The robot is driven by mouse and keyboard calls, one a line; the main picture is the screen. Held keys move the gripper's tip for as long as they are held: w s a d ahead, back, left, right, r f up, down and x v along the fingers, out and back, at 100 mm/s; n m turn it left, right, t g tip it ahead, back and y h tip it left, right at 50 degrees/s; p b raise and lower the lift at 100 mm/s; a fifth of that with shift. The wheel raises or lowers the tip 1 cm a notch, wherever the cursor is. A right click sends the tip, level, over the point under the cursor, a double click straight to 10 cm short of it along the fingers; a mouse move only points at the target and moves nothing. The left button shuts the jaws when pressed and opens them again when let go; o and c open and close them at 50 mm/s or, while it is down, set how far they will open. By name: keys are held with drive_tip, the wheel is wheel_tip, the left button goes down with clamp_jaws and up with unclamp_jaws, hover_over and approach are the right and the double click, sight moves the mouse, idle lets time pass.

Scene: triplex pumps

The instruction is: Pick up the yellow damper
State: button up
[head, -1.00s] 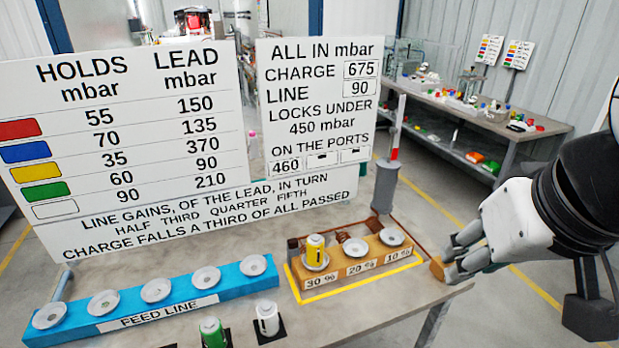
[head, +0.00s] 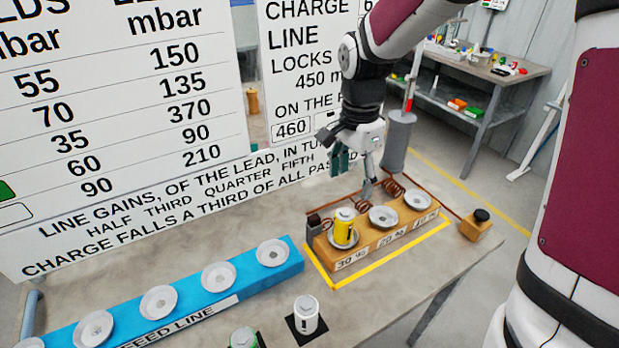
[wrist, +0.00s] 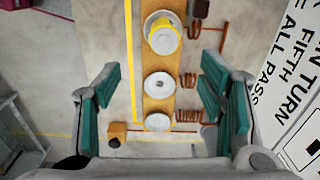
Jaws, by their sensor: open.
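The yellow damper (head: 345,224) is a small upright yellow can with a pale top. It stands in the dish at the 30 % end of the wooden port block (head: 366,259). It also shows from above in the wrist view (wrist: 162,38). My gripper (head: 353,170) hangs above and behind the block, apart from the damper. The dishes at 20 % (head: 383,216) and 10 % (head: 417,200) look empty.
The blue feed line (head: 180,305) with several empty dishes lies at left front. A white can (head: 306,314) and a green can (head: 243,338) stand on dark pads at the front. A large sign board (head: 120,130) stands behind. A knob block (head: 476,224) sits at the right edge.

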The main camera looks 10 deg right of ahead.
sight(344, 211)
drive_tip(key=shift+w+a+f, duration=0.2)
drive_tip(key=shift+w+f, duration=0.2)
drive_tip(key=shift+f, duration=0.1)
drive_tip(key=shift+f+m, duration=0.3)
drive_tip(key=shift+f, duration=0.05)
wheel_tip(344, 211, down, 8)
drive_tip(key=shift+a, duration=0.1)
drive_tip(key=shift+f+p, duration=0.65)
drive_tip(key=shift+f, duration=1.95)
clamp_jaws()
drive_tip(key=shift+r, duration=0.2)
